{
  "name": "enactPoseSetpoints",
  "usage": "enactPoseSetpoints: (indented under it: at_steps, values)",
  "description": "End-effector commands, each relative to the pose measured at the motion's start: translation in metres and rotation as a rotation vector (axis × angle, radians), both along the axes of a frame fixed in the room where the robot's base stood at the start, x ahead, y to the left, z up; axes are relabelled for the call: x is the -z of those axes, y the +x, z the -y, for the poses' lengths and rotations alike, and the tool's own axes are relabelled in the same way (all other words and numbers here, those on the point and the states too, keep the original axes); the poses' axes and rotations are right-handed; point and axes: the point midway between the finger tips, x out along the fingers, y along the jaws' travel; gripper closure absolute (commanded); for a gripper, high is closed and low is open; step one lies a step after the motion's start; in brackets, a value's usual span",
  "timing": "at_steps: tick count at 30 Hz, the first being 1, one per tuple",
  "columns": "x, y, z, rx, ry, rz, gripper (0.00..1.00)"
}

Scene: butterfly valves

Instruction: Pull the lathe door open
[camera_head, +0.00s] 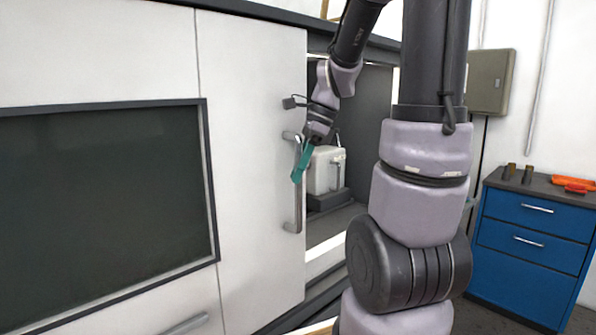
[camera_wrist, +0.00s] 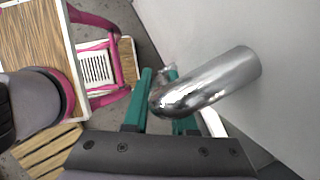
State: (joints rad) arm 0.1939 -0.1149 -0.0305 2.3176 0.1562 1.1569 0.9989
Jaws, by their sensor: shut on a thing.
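The white lathe door (camera_head: 255,130) carries a vertical metal handle (camera_head: 297,215) near its right edge. A gap to the right of that edge shows the machine's inside. My gripper (camera_head: 298,172), with teal fingers, is at the upper part of the handle. In the wrist view, my gripper (camera_wrist: 160,85) has the shiny bent end of the handle (camera_wrist: 215,82) between its fingers and is shut on it. The fingers hide part of the handle in the head view.
A white block-shaped part (camera_head: 323,170) stands inside the opening. A dark window (camera_head: 100,200) fills the panel at left. A blue drawer cabinet (camera_head: 530,240) stands at right. In the wrist view, a wood-topped, pink-framed piece of furniture (camera_wrist: 35,45) is at left.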

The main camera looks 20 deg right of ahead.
Motion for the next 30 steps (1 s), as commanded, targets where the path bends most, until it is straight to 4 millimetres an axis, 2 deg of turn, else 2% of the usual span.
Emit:
enactPoseSetpoints:
  at_steps: [2, 3, 4, 5, 14, 17, 20, 30]
  values:
    - [0.0, 0.0, 0.0, 0.0, 0.0, 0.0, 1.0]
    - [0.0, 0.0, 0.0, 0.0, 0.0, 0.0, 0.64]
    - [0.0, 0.0, 0.0, 0.0, 0.0, 0.0, 0.52]
    - [0.0, 0.0, 0.0, 0.0, 0.0, 0.0, 0.45]
    - [-0.001, 0.0, 0.0, 0.0, 0.0, 0.0, 0.45]
    - [-0.006, 0.0, 0.002, 0.0, 0.001, 0.001, 0.45]
    - [-0.019, -0.001, 0.007, 0.001, 0.0, 0.004, 0.45]
    - [-0.08, -0.007, 0.032, 0.002, -0.001, 0.004, 0.45]
